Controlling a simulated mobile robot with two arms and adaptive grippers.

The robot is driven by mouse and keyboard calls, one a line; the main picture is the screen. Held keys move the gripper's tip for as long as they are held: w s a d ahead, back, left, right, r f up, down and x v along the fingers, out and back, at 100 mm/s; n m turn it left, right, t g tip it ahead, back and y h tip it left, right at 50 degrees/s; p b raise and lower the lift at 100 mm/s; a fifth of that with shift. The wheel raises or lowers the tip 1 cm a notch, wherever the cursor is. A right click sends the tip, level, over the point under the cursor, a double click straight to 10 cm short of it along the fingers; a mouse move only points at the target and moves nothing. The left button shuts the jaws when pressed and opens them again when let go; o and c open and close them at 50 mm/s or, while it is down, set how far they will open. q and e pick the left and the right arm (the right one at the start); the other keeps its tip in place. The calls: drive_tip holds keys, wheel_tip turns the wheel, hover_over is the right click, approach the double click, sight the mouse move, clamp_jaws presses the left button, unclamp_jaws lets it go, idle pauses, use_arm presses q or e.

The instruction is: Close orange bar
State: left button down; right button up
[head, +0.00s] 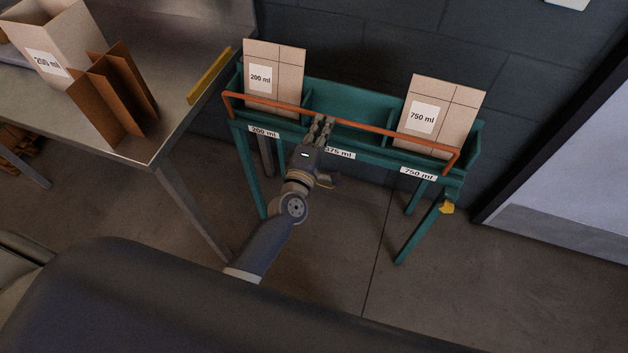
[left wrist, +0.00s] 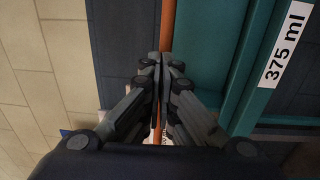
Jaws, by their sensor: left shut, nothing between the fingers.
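The orange bar (head: 345,121) runs along the front of the green rack (head: 470,165) in the head view, across the two boxes standing in it. In the left wrist view the bar (left wrist: 168,22) runs up from behind my fingertips. My left gripper (head: 323,122) is at the middle of the bar, above the 375 ml label (head: 340,153). Its fingers (left wrist: 164,62) are shut with nothing between them and overlap the bar in the picture. Whether they touch it I cannot tell. My right gripper is not in view.
A 200 ml box (head: 273,65) and a 750 ml box (head: 455,100) stand in the rack's outer compartments; the middle one looks empty. A metal table (head: 190,60) with an open box (head: 62,30) and cardboard dividers (head: 115,95) is at left. A dark wall is behind.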

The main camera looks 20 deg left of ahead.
use_arm(q)
drive_tip(key=shift+w+r, duration=0.3)
drive_tip(key=shift+w, duration=0.4)
drive_tip(key=shift+r, duration=0.1)
drive_tip(key=shift+s, duration=0.1)
